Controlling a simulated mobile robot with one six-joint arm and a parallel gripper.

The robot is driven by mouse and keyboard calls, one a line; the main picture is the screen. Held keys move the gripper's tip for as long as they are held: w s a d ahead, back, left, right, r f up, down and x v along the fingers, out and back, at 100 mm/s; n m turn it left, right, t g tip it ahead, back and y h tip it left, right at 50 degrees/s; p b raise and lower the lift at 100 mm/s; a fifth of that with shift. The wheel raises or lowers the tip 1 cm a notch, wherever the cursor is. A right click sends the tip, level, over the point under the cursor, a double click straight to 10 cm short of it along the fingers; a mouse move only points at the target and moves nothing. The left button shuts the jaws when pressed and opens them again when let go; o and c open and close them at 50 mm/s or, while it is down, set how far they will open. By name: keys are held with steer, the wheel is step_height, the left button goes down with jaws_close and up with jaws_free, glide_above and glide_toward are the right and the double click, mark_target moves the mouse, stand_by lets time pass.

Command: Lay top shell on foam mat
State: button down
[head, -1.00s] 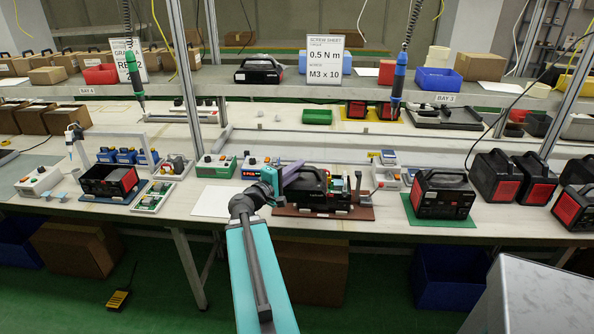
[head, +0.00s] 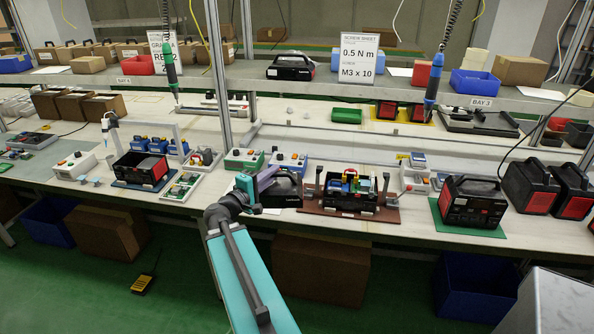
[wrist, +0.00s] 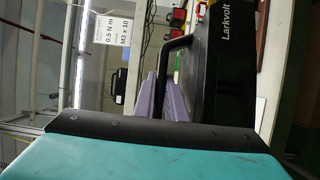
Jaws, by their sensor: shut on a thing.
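The top shell (head: 285,191) is a black cover with a carry handle and a Larkvolt label. My gripper (head: 267,180) is shut on its handle and holds it left of the open power station. In the wrist view the shell (wrist: 227,70) stands beside my purple fingers (wrist: 165,98), which close at its black handle. A pale mat (head: 268,211), likely the foam mat, shows only in part beneath the shell and my arm. I cannot tell whether the shell touches it.
The open power station (head: 352,190) sits on a brown fixture (head: 345,213), its coloured inner parts exposed. A closed unit (head: 473,200) stands on a green mat to the right. Control boxes (head: 243,159) stand behind the shell. A blue screwdriver (head: 433,85) hangs above the bench.

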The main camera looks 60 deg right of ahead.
steer(key=w+a+f+n+t, duration=0.1)
steer(key=w+a+t, duration=0.1)
steer(key=w+a, duration=0.45)
steer(key=w+a+f+n+t+y, duration=0.15)
steer(key=w+a, duration=0.25)
steer(key=a, duration=0.6)
steer(key=w+a+n+t+h, duration=0.1)
steer(key=w+a+n+t, duration=0.15)
steer(key=w+a, duration=0.45)
steer(key=a+f+n+t+y, duration=0.1)
steer(key=a+t, duration=0.1)
steer(key=a, duration=1.2)
steer(key=w+a+f+n+t+y, duration=0.1)
steer(key=a+f+t+y, duration=0.1)
steer(key=a, duration=1.3)
steer(key=shift+a+n+t, duration=0.3)
steer(key=shift+n+t, duration=0.1)
steer(key=shift+t, duration=0.3)
steer(key=shift+w+y, duration=0.1)
steer(key=shift+y, duration=0.15)
